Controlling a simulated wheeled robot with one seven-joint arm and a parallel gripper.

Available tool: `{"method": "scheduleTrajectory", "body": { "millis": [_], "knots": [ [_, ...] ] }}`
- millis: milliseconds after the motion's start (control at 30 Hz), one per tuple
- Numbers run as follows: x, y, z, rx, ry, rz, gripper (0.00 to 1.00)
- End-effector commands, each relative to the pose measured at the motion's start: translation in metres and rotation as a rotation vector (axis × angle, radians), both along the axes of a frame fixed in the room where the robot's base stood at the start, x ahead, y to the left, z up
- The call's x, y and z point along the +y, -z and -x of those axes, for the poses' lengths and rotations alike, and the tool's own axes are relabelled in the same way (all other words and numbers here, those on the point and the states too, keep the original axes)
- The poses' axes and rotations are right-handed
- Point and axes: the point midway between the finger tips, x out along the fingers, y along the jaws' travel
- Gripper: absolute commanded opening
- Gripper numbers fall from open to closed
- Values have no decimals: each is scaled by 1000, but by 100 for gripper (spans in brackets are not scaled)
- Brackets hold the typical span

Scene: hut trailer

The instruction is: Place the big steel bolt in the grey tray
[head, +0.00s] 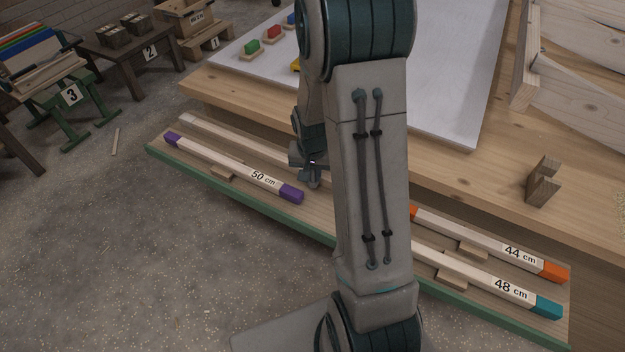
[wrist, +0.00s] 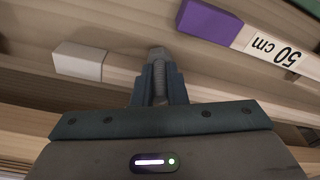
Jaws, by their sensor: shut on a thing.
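The steel bolt (wrist: 158,58) shows in the wrist view as a grey threaded shank with a wider head. My gripper (wrist: 160,84) is shut on it, with one dark finger on each side of the shank. In the head view my gripper (head: 311,170) is over the low plank shelf, to the right of the purple-ended 50 cm bar. My arm and fingers hide most of the bolt there. I cannot make out a grey tray in either view.
The 50 cm bar (head: 233,166) lies on the green-edged shelf, with the 44 cm bar (head: 493,243) and 48 cm bar (head: 486,273) further right. A wooden bench (head: 450,175) with a white board (head: 445,70) stands behind. A notched wood block (head: 543,181) sits on it.

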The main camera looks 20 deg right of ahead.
Motion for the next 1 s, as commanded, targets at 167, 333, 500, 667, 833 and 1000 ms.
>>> {"method": "scheduleTrajectory", "body": {
  "millis": [167,333,500,667,833,1000],
  "knots": [
    [0,26,1,3,-2,0,0],
    [0,25,0,0,-2,0,0],
    [0,29,0,1,-2,0,0],
    [0,28,0,1,-2,0,34],
    [0,28,0,1,-2,0,34],
    [0,24,0,1,-2,0,34]
  ]
}}
